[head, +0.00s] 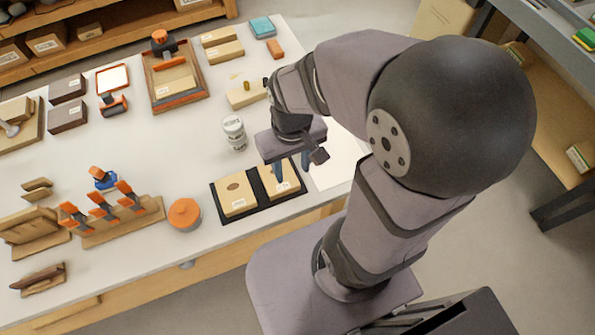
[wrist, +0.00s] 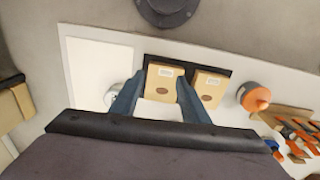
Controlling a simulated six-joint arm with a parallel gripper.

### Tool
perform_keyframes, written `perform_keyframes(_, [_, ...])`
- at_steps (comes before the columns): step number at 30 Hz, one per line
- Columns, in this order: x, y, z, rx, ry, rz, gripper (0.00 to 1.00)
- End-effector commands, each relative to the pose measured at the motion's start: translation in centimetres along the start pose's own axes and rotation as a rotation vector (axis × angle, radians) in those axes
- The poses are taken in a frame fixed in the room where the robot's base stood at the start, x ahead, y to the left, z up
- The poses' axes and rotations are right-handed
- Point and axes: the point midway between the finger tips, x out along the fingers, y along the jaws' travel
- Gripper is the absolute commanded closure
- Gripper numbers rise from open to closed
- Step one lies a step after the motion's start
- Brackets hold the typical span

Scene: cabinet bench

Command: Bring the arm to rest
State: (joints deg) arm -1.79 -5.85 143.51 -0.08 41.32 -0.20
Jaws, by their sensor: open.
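My gripper (head: 291,168) points down above the right end of a black tray (head: 222,215) near the bench's front edge. In the wrist view my gripper (wrist: 152,88) shows two blue-grey fingers spread apart with nothing held between them. The tray holds two tan boxes with labels and dark oval marks. The left box (head: 236,193) shows fully, and the right box (head: 280,180) is partly hidden by my gripper in the head view. How far the fingertips are above the boxes I cannot tell.
An orange-lidded round pot (head: 185,213) is left of the tray. A rack with orange-handled tools (head: 112,210) is further left. A white sheet (head: 338,163) lies to the right. Several boxes and trays stand behind.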

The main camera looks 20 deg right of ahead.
Motion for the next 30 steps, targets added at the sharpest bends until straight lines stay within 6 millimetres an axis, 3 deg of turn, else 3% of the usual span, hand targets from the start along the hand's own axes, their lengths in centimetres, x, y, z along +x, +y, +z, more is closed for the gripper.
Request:
perform_keyframes(6, [0.5,0.7,2.0,0.033,-0.017,0.0,0.59])
perform_keyframes(30, [-0.1,0.7,1.9,0.032,-0.018,0.0,0.59])
